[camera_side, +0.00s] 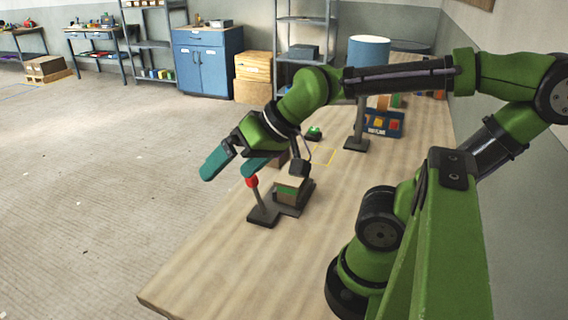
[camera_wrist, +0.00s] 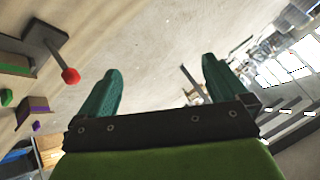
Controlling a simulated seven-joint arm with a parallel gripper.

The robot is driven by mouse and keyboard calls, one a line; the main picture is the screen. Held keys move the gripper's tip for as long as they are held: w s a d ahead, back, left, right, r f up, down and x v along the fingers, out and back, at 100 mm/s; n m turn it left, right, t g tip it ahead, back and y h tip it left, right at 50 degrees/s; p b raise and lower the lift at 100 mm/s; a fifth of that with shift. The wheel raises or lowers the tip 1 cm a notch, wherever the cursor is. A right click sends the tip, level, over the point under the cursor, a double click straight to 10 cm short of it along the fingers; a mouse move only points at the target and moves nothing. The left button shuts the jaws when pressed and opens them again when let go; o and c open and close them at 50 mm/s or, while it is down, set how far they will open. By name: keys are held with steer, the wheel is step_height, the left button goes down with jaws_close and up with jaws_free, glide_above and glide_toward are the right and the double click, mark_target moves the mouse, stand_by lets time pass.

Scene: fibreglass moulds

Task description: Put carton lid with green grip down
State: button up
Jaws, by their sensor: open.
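My gripper (camera_side: 232,172) is open and empty, its two teal fingers spread apart in the air above the left edge of the wooden table. Both fingers also show in the wrist view (camera_wrist: 160,82), with nothing between them. A carton with a green band (camera_side: 291,190) stands on the table to the right of and below the fingers. In the wrist view it appears at the left edge (camera_wrist: 14,64). A small green block (camera_wrist: 7,97) beside it there may be the lid's grip; I cannot make out the lid itself.
A post with a red knob (camera_side: 252,182) stands on a dark base close below my fingers. A purple-banded carton (camera_wrist: 33,107) is near the green one. The table's near part (camera_side: 215,270) is clear.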

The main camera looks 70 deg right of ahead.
steer(key=shift+s+d+f+g, duration=0.15)
steer(key=shift+s+g, duration=0.25)
steer(key=shift+s, duration=0.55)
steer(key=shift+c, duration=0.2)
steer(key=shift+s+h, duration=0.3)
steer(key=shift+s, duration=0.05)
steer(key=shift+c, duration=1.1)
steer(key=shift+s+f, duration=0.1)
steer(key=shift+s, duration=0.05)
steer(key=c, duration=0.4)
steer(key=shift+d, duration=0.1)
